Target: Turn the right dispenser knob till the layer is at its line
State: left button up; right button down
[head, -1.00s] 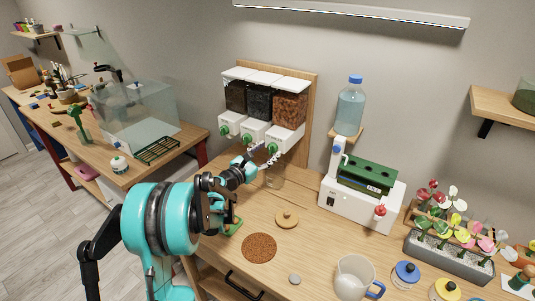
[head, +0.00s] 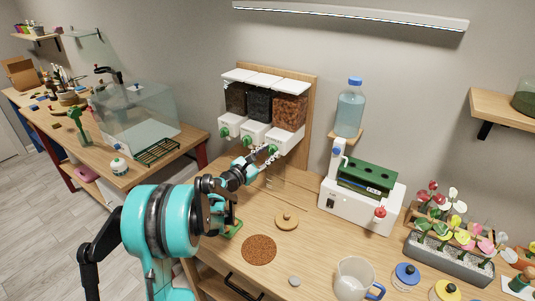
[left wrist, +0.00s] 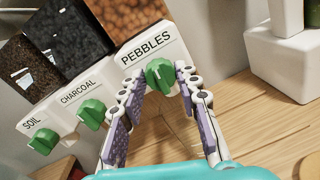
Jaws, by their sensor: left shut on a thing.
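The right dispenser (head: 289,106), labelled PEBBLES in the left wrist view (left wrist: 145,45), holds brown pebbles behind a clear front. Its green knob (left wrist: 160,74) is on the white front; it also shows in the head view (head: 273,148). My left gripper (head: 267,152) has its fingers closed around this knob, one on each side in the left wrist view (left wrist: 159,84). A faint clear glass vessel (head: 276,179) seems to stand below the dispensers; its layer and line cannot be made out. My right gripper is not in view.
Soil and charcoal dispensers with green knobs (left wrist: 92,112) stand close left. On the table are a round brown mat (head: 259,249), a wooden lid (head: 287,219) and a clear pitcher (head: 355,277). A white machine (head: 345,205) stands to the right.

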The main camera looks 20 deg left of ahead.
pick_arm(q)
jog(key=m, duration=0.8)
jog(key=shift+d+g, duration=0.15)
jog(key=shift+g, duration=0.15)
jog(key=m, duration=0.3)
jog(key=shift+m+y, duration=0.4)
jog(key=shift+d+f+m+y, duration=0.1)
jog(key=shift+m+y, duration=0.2)
jog(key=shift+m, duration=1.5)
jog(key=o, duration=1.2)
jog(key=shift+c, duration=0.2)
jog(key=shift+s, duration=0.1)
